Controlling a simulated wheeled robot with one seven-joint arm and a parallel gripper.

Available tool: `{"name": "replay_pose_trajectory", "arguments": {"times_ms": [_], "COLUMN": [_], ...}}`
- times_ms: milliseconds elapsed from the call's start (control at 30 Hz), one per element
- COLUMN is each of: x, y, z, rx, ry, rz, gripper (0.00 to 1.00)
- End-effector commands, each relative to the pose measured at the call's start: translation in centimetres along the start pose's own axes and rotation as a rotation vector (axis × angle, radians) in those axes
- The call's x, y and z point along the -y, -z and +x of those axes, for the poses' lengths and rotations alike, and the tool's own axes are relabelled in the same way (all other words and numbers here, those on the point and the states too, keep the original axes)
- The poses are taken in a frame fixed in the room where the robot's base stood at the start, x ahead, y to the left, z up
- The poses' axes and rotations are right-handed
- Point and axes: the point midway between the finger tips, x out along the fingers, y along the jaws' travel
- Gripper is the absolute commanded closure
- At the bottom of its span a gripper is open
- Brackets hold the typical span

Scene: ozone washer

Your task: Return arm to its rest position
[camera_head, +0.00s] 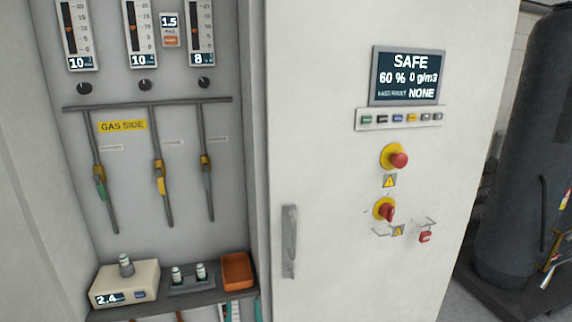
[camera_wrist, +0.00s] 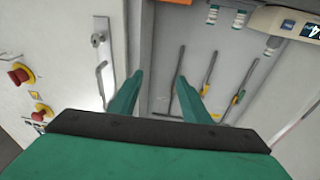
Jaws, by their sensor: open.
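My gripper (camera_wrist: 158,92) shows in the wrist view as a green body with two green fingers. The fingers are apart, with nothing between them. They point toward the cabinet's open bay and the edge of its white door. The wrist picture is turned, with the gas valves and instrument shelf appearing upside down. My arm and gripper do not show in the head view.
A white cabinet door (camera_head: 340,200) has a handle (camera_head: 289,241), a SAFE display (camera_head: 408,75), an emergency button (camera_head: 396,158) and a red rotary switch (camera_head: 385,210). The bay holds gas valves and a shelf (camera_head: 180,302) with instruments. A dark tank (camera_head: 530,150) stands right.

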Motion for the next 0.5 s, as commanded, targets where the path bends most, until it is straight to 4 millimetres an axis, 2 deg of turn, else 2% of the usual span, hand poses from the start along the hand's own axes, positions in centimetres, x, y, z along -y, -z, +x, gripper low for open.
{"name": "replay_pose_trajectory", "arguments": {"times_ms": [33, 200, 500], "x": [-0.3, -1.1, -2.2], "y": [-1.7, -5.7, -10.7], "z": [-1.6, -6.7, -16.4], "rx": [0.021, 0.063, 0.139], "ry": [-0.010, -0.042, -0.096], "rz": [0.007, 0.022, 0.034], "gripper": [0.57, 0.57, 0.57]}}
